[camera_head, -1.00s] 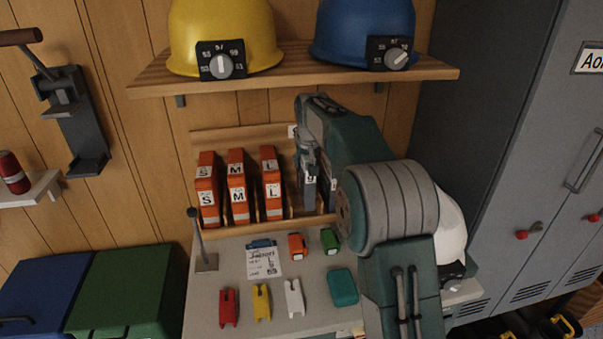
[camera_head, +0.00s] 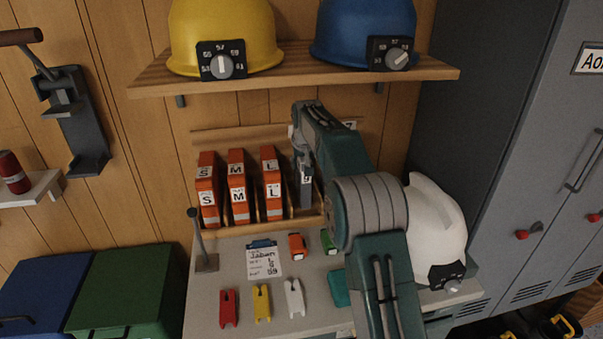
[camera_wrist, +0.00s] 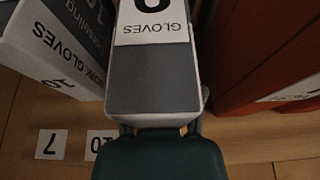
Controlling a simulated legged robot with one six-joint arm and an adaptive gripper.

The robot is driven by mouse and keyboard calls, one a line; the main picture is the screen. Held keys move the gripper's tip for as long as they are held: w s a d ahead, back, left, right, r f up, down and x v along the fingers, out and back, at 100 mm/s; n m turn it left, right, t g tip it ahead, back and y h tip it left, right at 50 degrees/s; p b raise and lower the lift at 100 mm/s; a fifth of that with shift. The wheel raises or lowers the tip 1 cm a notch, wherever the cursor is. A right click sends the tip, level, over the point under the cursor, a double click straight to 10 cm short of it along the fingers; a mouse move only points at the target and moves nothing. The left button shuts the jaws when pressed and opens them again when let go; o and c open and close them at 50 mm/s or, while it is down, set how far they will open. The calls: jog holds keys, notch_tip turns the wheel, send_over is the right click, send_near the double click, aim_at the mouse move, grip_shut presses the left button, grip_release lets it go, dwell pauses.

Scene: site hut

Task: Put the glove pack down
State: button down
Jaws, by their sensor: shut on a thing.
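The glove pack (camera_wrist: 152,80), a grey box with a white panel reading GLOVES, is held by my gripper (camera_wrist: 160,128) in the wrist view. In the head view a grey pack (camera_head: 306,196) shows below my gripper (camera_head: 304,165), at the right of the orange packs in the wall rack. My gripper is shut on the pack. My wrist and arm hide part of the rack there. I cannot tell whether the pack's underside touches the rack.
A second glove pack (camera_wrist: 50,45) stands close at the left in the wrist view, an orange pack (camera_wrist: 265,60) at the right. Number tags (camera_wrist: 50,144) lie on the wood. The helmet shelf (camera_head: 290,80) overhangs; a white helmet (camera_head: 436,225) sits right of my arm.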

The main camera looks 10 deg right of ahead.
jog(key=f, duration=0.3)
jog(key=shift+w+f, duration=0.25)
jog(key=shift+f, duration=0.1)
jog(key=shift+c, duration=1.1)
grip_release()
jog(key=v, duration=0.7)
jog(key=shift+s+r, duration=0.2)
jog(key=shift+r, duration=0.1)
